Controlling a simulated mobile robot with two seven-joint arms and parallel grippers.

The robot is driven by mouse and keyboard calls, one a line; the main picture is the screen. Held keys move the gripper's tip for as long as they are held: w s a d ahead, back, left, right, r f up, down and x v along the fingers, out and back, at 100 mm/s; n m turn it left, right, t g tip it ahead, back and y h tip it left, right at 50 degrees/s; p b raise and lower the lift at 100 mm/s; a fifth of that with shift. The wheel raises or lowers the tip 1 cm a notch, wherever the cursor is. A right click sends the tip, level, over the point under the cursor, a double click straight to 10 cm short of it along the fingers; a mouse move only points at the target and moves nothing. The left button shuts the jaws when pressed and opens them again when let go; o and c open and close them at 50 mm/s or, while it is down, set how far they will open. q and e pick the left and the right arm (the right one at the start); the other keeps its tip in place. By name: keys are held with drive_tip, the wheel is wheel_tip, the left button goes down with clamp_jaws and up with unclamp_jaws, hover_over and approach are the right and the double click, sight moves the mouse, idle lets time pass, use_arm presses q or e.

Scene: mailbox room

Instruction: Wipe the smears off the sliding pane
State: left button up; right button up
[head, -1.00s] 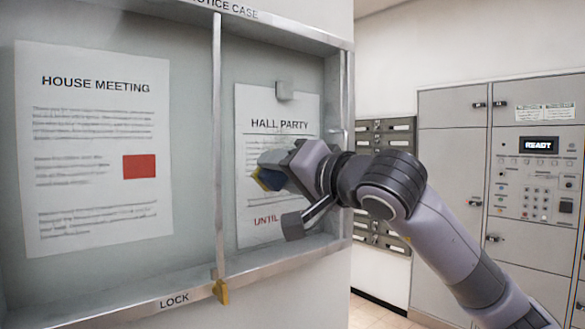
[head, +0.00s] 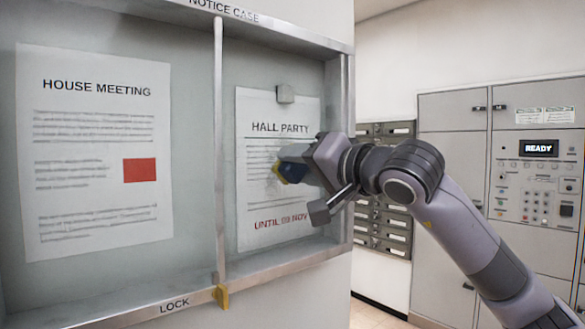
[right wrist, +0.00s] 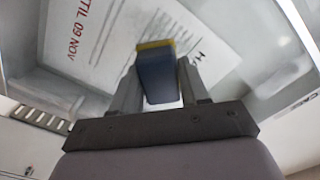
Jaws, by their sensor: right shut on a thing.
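My right gripper (head: 306,166) is shut on a blue block with a yellow face (head: 291,172), which looks like a sponge. In the right wrist view the block (right wrist: 158,76) sits between the two fingers, yellow face outward. It is in front of the right part of the glazed notice case, by the pane (head: 260,70) over the HALL PARTY sheet (head: 262,212). I cannot tell whether it touches the glass. A faint grey smear (head: 270,164) shows left of the block; the block and gripper hide part of the sheet. My left gripper is not in view.
A small grey block (head: 285,93) sits on the pane above the sheet. A metal frame bar (head: 219,150) divides the case, with a yellow latch (head: 221,295) at its foot. Mailboxes (head: 385,225) and a grey locker cabinet (head: 455,150) stand behind my right arm.

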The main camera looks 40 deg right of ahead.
drive_tip(key=shift+d+r+p, duration=0.6)
drive_tip(key=shift+d+r, duration=0.3)
drive_tip(key=shift+d, duration=1.05)
drive_tip(key=shift+s+a+f, duration=0.1)
drive_tip(key=shift+a, duration=3.8)
drive_tip(key=b, duration=0.2)
approach(268, 155)
